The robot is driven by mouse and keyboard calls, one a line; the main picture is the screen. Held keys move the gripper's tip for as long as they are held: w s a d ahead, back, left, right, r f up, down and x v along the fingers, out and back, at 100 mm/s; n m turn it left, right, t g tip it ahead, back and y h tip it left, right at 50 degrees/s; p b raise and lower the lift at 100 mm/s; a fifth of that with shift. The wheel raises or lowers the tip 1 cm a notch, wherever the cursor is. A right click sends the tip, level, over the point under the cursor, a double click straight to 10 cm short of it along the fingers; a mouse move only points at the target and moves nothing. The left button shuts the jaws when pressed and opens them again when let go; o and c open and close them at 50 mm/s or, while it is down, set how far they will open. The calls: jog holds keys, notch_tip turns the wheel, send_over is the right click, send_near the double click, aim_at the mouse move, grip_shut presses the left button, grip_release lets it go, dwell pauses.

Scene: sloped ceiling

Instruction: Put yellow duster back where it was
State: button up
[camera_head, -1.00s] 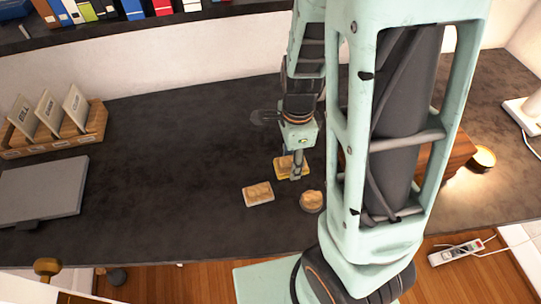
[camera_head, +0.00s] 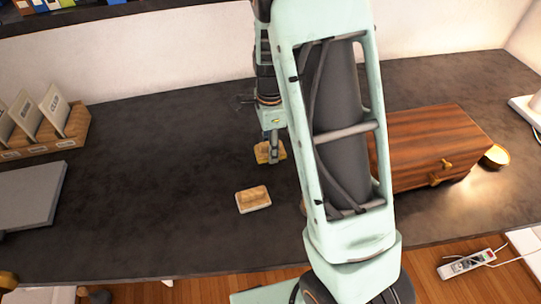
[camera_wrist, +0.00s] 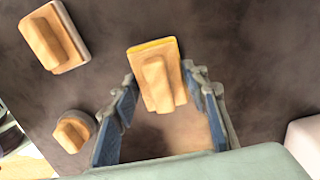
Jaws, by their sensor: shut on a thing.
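The yellow duster (camera_head: 263,154) is a wooden block with a thin yellow edge and a raised wooden grip. It shows in the head view just past the middle of the dark desk, and in the wrist view (camera_wrist: 158,90) between my fingers. My gripper (camera_head: 272,157) points down and is shut on it; in the wrist view my gripper (camera_wrist: 159,76) has a blue-padded finger on each side of the block. I cannot tell whether the duster touches the desk or hangs just above it.
A pale-edged rectangular duster (camera_head: 253,199) lies nearer the front. A round duster (camera_wrist: 73,131) shows in the wrist view; my arm mostly hides it in the head view. A wooden box (camera_head: 430,145) stands right. A file rack (camera_head: 70,140) and grey slab (camera_head: 30,195) are left.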

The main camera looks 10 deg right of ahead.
jog(key=shift+f+b, duration=0.7)
jog(key=shift+f, duration=0.6)
jog(key=shift+s, duration=0.1)
jog(key=shift+f, duration=0.15)
jog(key=o, duration=1.1)
notch_tip(320, 180, up, 12)
jog(key=shift+r+p, duration=0.1)
jog(key=shift+p, duration=0.65)
jog(key=shift+r, duration=0.1)
